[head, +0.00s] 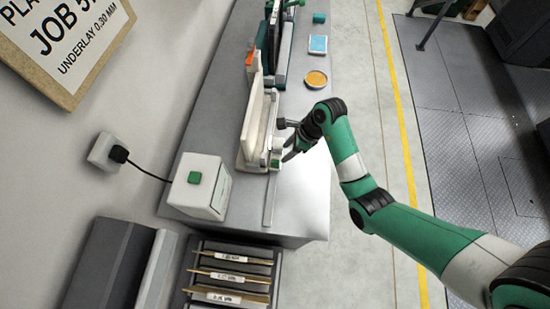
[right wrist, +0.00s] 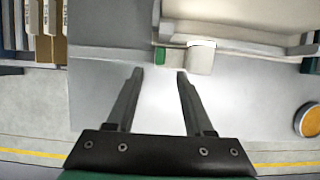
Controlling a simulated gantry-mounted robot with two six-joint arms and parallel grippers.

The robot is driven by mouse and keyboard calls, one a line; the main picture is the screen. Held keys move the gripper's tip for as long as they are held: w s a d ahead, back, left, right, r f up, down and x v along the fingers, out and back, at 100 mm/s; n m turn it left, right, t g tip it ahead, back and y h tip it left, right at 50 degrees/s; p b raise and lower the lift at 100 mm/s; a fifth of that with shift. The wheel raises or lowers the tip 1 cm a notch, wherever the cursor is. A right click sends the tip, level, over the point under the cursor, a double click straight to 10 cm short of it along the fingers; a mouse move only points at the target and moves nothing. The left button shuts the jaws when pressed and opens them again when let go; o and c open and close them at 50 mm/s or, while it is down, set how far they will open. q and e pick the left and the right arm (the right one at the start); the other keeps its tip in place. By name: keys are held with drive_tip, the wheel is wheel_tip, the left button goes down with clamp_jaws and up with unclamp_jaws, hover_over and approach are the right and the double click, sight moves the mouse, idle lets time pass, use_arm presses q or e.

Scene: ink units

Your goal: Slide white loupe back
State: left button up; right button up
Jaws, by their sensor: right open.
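The white loupe (right wrist: 201,57) is a small, rounded white block with a green part (right wrist: 159,56) at its left in the right wrist view. In the head view the loupe (head: 276,154) sits at the front edge of a long pale unit (head: 255,125), partly hidden by my gripper. My right gripper (head: 289,155) is open and empty beside it. In the right wrist view the open fingers (right wrist: 160,72) point at the green part, with the white block just past the right fingertip. I cannot tell whether they touch. My left gripper is not in view.
A thin grey rail (head: 270,203) runs along the bench (head: 300,195). A white box with a green button (head: 195,179) stands nearby. Beyond are an orange round tin (head: 316,79) and a blue pad (head: 318,44). A rack of labelled folders (head: 232,276) is below. The bench's near corner is clear.

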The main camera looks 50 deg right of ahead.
sight(275, 161)
drive_tip(key=b+x, duration=0.2)
drive_tip(key=x, duration=0.8)
drive_tip(key=shift+f+b, duration=0.1)
drive_tip(key=shift+b, duration=0.25)
clamp_jaws()
idle(0.8)
